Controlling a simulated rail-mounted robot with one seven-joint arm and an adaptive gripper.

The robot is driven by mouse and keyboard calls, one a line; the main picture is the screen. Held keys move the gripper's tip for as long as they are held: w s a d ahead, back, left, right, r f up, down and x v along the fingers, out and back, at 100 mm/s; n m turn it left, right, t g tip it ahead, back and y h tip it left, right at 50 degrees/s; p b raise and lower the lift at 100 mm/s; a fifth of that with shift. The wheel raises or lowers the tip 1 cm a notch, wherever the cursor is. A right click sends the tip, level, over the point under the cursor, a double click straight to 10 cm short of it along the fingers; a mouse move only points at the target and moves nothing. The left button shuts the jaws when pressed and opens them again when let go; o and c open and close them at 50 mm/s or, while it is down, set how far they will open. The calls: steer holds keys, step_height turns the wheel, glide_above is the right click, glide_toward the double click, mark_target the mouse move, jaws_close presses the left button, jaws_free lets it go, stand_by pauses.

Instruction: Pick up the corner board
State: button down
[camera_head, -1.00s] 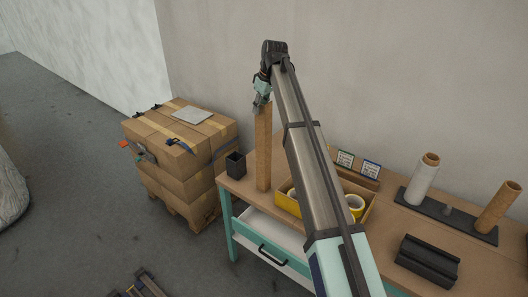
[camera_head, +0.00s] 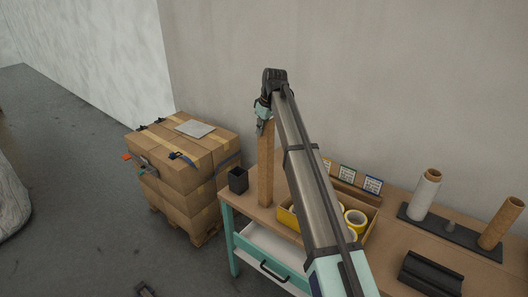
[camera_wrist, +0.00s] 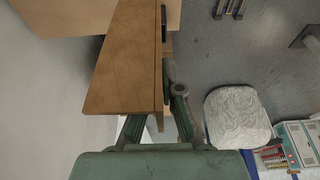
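The corner board (camera_head: 266,170) is a tall, narrow brown cardboard post standing upright on the left end of the workbench. My gripper (camera_head: 263,126) is at its top end, beside and overlapping it in the head view. In the wrist view the corner board (camera_wrist: 122,65) appears large and close, running away from the fingers. One finger of my gripper (camera_wrist: 160,100) lies along its right edge; the other goes out of sight behind the board. The fingertips are partly hidden, so I cannot tell whether they press on it.
A yellow bin (camera_head: 289,218) with tape rolls (camera_head: 355,218) is to the right, partly behind my arm. Stacked cartons (camera_head: 180,170) stand left of the workbench (camera_head: 400,235). The wall is close behind.

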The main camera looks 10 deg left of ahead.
steer(key=shift+r, duration=0.1)
step_height(320, 180, up, 20)
steer(key=b, duration=0.5)
steer(key=shift+b, duration=0.4)
stand_by(0.4)
